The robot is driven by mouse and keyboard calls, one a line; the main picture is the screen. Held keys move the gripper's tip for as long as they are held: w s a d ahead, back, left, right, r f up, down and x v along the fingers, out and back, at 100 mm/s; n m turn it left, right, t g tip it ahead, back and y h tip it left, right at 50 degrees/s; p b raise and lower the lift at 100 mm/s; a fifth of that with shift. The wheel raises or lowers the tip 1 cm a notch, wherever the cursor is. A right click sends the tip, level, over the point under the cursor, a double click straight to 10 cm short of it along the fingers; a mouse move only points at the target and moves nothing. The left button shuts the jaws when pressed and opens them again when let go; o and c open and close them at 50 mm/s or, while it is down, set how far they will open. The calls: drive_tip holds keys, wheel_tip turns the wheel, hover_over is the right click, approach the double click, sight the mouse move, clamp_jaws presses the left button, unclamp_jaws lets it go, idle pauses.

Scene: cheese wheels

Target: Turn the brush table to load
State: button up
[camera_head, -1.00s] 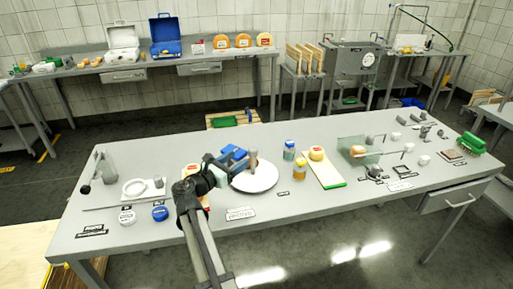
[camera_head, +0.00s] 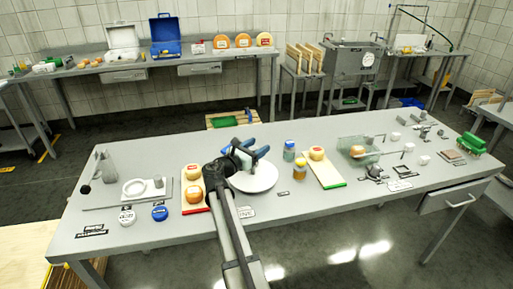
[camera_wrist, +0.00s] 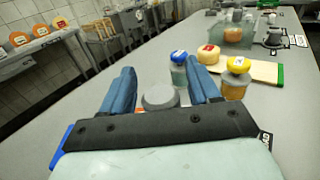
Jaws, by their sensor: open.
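A white round disc (camera_head: 262,182), which I take to be the brush table, lies on the bench near the middle. My gripper (camera_head: 254,148) is over its back left part, and its wrist covers the disc's left side. In the wrist view my gripper (camera_wrist: 160,92) is open, its two blue fingers well apart. A grey round-topped post (camera_wrist: 160,97) shows between the fingers, with a gap on each side. Its base is hidden by the gripper body. I cannot tell whether any finger touches it.
A blue-lidded jar (camera_head: 289,150) and a yellow-lidded jar (camera_head: 300,168) stand close right of the disc. A green-edged board (camera_head: 325,172) with a cheese lies beyond them. A red-edged board (camera_head: 195,187) with cheeses lies left of my arm. The bench front is mostly clear.

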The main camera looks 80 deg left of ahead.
drive_tip(key=shift+c, duration=0.4)
clamp_jaws()
